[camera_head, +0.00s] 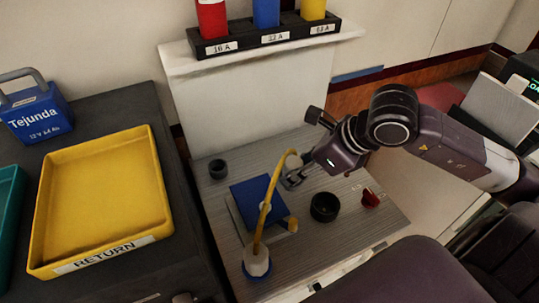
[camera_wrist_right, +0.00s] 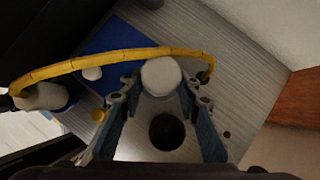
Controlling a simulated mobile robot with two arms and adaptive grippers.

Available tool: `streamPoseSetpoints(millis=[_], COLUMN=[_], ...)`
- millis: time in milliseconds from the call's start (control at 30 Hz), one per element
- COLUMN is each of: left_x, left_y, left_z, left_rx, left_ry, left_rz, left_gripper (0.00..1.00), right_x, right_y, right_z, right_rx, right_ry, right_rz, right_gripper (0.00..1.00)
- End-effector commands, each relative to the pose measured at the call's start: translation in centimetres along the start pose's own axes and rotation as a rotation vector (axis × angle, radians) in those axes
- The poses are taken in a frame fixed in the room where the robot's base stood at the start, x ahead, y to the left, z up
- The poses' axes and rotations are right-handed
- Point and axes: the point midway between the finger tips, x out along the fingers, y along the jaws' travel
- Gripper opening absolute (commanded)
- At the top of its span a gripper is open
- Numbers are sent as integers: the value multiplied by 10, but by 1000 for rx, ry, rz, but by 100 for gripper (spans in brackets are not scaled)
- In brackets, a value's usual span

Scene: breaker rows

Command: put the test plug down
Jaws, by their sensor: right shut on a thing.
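The test plug, a pale round plug (camera_wrist_right: 161,76), sits between the fingertips of my right gripper (camera_wrist_right: 158,92). In the head view my right gripper (camera_head: 292,181) is shut on this plug over the back part of the grey ribbed top (camera_head: 339,239). A yellow cable (camera_head: 268,201) arches from the plug to a white end piece with a blue base (camera_head: 257,262) at the front left. I cannot tell whether the held plug touches the surface. Its lower part is hidden by the fingers. My left gripper is not in view.
A blue block (camera_head: 250,197), a black cup (camera_head: 324,207), a small dark cup (camera_head: 218,169) and a red piece (camera_head: 370,198) stand on the ribbed top. An empty yellow RETURN tray (camera_head: 90,263) lies left. A rack (camera_head: 262,38) with red, blue and yellow pieces stands behind.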

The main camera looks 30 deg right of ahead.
Motion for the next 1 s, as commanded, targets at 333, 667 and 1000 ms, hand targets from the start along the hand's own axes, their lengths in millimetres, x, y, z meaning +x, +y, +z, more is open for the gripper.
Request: streamPoseSetpoints(millis=[333,667,1000], left_x=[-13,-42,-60], left_y=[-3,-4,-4], left_z=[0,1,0], left_rx=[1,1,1], left_ry=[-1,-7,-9], left_rz=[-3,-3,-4], left_gripper=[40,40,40], right_x=[13,47,82], right_y=[-26,-64,-81], right_z=[35,84,89], right_rx=[8,6,2], right_ry=[-5,-2,6], right_rz=[-3,-1,0], right_gripper=[2,2,2])
